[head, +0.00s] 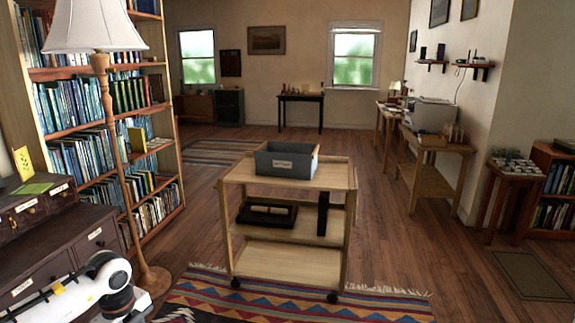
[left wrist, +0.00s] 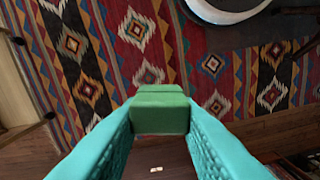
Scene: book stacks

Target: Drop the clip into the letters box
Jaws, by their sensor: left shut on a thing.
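The clip (left wrist: 160,112) is a green block in the left wrist view. My left gripper (left wrist: 160,122) is shut on it, with a teal finger on each side, above a patterned rug. A grey open-topped box (head: 285,161) with a white label stands on the top shelf of a wooden trolley in the head view. It looks like the letters box, but the label is too small to read. The head view shows my left arm at the lower left, with the gripper and clip not visible there. My right gripper is in neither view.
The wooden trolley (head: 240,258) stands mid-floor, with a black tray (head: 267,214) on its middle shelf. A dark drawer cabinet (head: 92,240), a floor lamp (head: 113,150) and a bookcase (head: 72,133) line the left. A striped rug (head: 215,308) lies before the trolley. Floor right of it is clear.

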